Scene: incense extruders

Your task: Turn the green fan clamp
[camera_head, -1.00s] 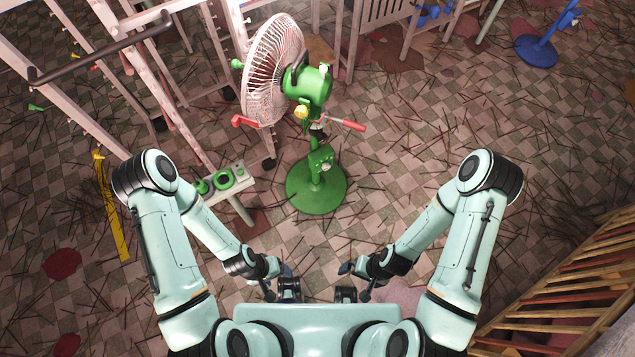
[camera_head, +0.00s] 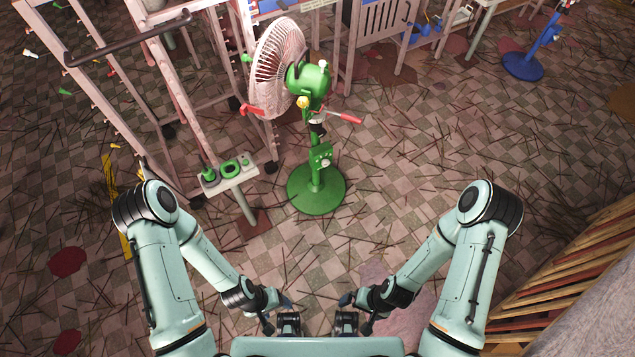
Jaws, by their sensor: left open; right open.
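A green pedestal fan (camera_head: 317,195) with a pale round grille (camera_head: 281,65) stands on the floor ahead of me. Its clamp (camera_head: 318,121) sits on the pole just below the green motor housing. A red-tipped handle (camera_head: 346,117) sticks out from it to the right, and another red piece (camera_head: 252,109) shows on the left by the grille. My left gripper (camera_head: 289,322) and my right gripper (camera_head: 346,322) are low in front of my body, both open and apart from the fan. I see nothing between their fingers.
A small stand (camera_head: 232,178) with green parts is left of the fan. Pale racks (camera_head: 150,80) stand behind it. A blue fan base (camera_head: 522,67) is at the far right, a slatted wooden rack (camera_head: 575,270) at lower right. Thin sticks litter the checkered floor; its middle right is open.

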